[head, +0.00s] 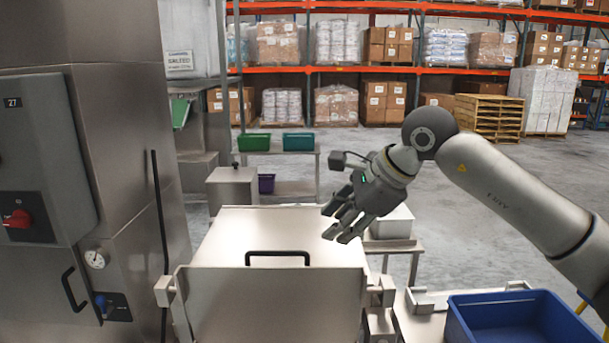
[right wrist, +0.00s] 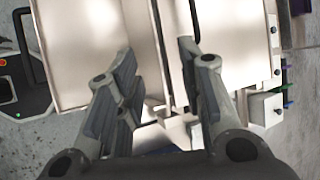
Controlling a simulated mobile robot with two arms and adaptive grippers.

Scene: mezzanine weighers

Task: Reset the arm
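My right arm (head: 520,195) comes in from the right in the head view, raised and bent, reaching toward the middle. Its gripper (head: 338,223) points down and left, above the right part of a steel machine top with a black handle (head: 278,254). In the right wrist view the fingers of this gripper (right wrist: 157,65) stand apart with nothing between them. Steel panels lie below, and the gap to them is hard to judge. My left arm and gripper are not in view.
A tall steel cabinet (head: 110,200) with a red switch fills the left. A blue bin (head: 520,318) is at the lower right. A small table with a pale box (head: 392,222) stands behind my right gripper. Green and teal bins (head: 298,141) are farther back. Open floor lies beyond.

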